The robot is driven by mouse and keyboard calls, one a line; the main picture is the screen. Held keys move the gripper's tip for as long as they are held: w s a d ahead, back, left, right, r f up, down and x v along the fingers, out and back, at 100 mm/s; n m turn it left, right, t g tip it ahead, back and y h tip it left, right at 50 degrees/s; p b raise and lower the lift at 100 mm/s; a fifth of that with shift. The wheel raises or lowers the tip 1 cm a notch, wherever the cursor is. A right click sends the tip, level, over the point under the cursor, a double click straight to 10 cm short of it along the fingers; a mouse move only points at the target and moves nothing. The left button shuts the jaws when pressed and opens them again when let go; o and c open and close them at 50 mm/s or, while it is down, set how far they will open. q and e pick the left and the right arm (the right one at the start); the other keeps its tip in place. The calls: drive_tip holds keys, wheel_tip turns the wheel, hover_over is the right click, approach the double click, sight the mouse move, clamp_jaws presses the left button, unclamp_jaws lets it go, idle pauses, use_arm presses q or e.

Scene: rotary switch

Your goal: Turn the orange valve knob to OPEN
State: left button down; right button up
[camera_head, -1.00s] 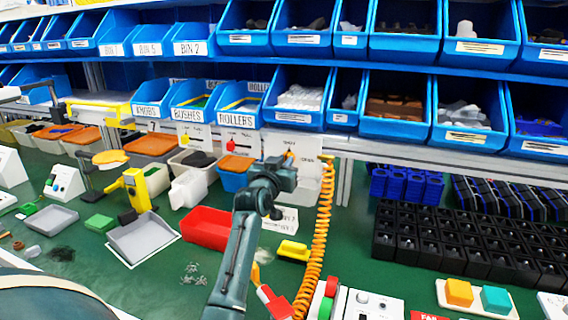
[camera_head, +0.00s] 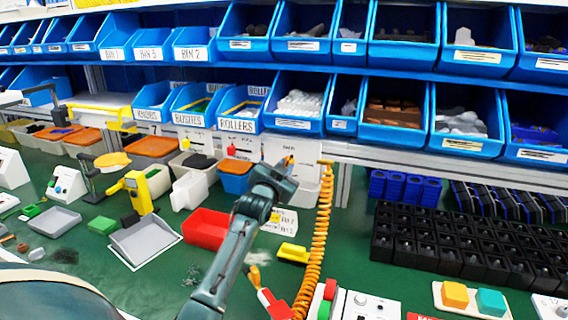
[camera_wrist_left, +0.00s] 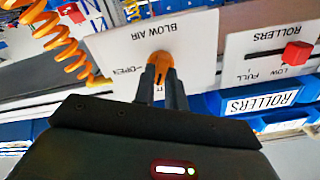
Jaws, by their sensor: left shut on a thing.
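The orange valve knob (camera_wrist_left: 160,68) is on a white panel (camera_wrist_left: 115,48) marked BLOW AIR, with OPEN lettered at one side. In the left wrist view the panel appears upside down. My left gripper (camera_wrist_left: 163,80) is shut on the knob, with one dark finger on each side of it. In the head view a small part of the knob (camera_head: 289,160) shows at the end of my left arm, and the gripper (camera_head: 286,168) reaches up to the panel below the shelf. The knob's exact angle is hard to read. My right gripper is not in view.
An orange coiled hose (camera_head: 319,240) hangs just right of my left arm. A ROLLERS panel with a red slider (camera_wrist_left: 298,52) is beside the valve panel. Blue bins (camera_head: 240,107) line the shelf above. A red tray (camera_head: 207,229) stands on the green bench below.

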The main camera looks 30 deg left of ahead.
use_arm(q)
drive_tip(key=m+p, duration=0.1)
drive_tip(key=m, duration=0.2)
drive_tip(key=shift+r, duration=0.1)
drive_tip(key=m+p, duration=0.1)
drive_tip(key=m, duration=0.2)
drive_tip(key=shift+m, duration=0.3)
drive_tip(key=m+p, duration=0.1)
drive_tip(key=m, duration=0.1)
drive_tip(key=shift+d+m, duration=0.1)
drive_tip(key=shift+m, duration=0.2)
drive_tip(key=m, duration=0.2)
drive_tip(key=shift+m+p, duration=0.3)
drive_tip(key=shift+f+m, duration=0.2)
drive_tip(key=shift+m, duration=0.3)
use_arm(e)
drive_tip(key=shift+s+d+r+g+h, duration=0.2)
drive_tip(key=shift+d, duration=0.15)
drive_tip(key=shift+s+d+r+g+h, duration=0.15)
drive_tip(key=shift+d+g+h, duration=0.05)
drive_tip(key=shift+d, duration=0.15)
use_arm(q)
drive_tip(key=c, duration=1.4)
unclamp_jaws()
drive_tip(key=shift+c, duration=0.2)
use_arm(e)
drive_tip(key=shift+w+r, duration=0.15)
